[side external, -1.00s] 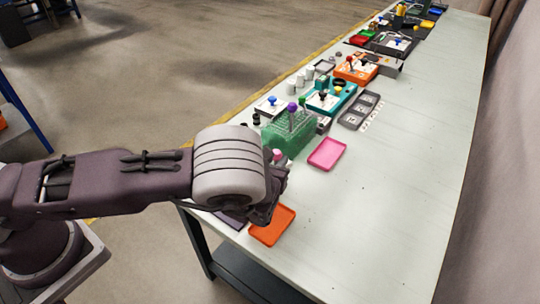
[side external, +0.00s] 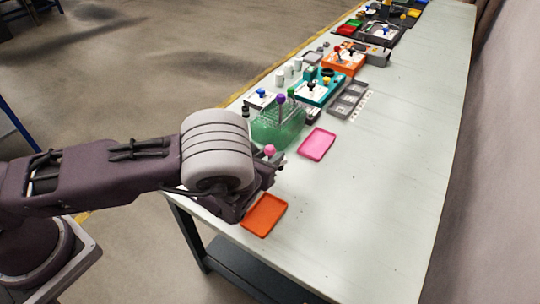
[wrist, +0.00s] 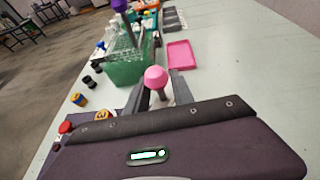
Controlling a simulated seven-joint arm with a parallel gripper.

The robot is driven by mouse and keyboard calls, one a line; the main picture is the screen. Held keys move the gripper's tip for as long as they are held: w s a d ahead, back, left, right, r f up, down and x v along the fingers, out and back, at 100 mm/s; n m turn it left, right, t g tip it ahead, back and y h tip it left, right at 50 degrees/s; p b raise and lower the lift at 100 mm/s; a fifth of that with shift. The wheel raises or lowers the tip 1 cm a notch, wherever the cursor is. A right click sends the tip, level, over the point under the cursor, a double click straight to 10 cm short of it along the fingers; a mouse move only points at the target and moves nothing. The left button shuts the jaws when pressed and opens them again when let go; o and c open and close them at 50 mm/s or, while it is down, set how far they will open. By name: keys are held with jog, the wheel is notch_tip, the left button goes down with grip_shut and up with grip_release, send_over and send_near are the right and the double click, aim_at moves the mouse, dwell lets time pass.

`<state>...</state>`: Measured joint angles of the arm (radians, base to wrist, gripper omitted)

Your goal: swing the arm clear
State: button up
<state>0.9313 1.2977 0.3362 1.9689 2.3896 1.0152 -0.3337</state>
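My gripper (wrist: 158,92) points over the bench, with its two dark fingers apart in the wrist view. A pink rounded cap on a short stem (wrist: 156,78) shows between the fingers, with gaps on both sides. The same pink cap (side external: 270,150) shows just beyond my wrist in the side view. Whether it touches a finger is hidden there. A green see-through rack (wrist: 124,68) stands ahead and left of the fingers.
An orange tray (side external: 264,215) lies beside my wrist near the bench end. A pink tray (side external: 317,144) lies right of the rack. A grey compartment tray (side external: 348,98), a teal device (side external: 318,90) and an orange device (side external: 343,62) stand farther along. The bench's right side is clear.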

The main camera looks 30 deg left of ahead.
jog(key=shift+o, duration=1)
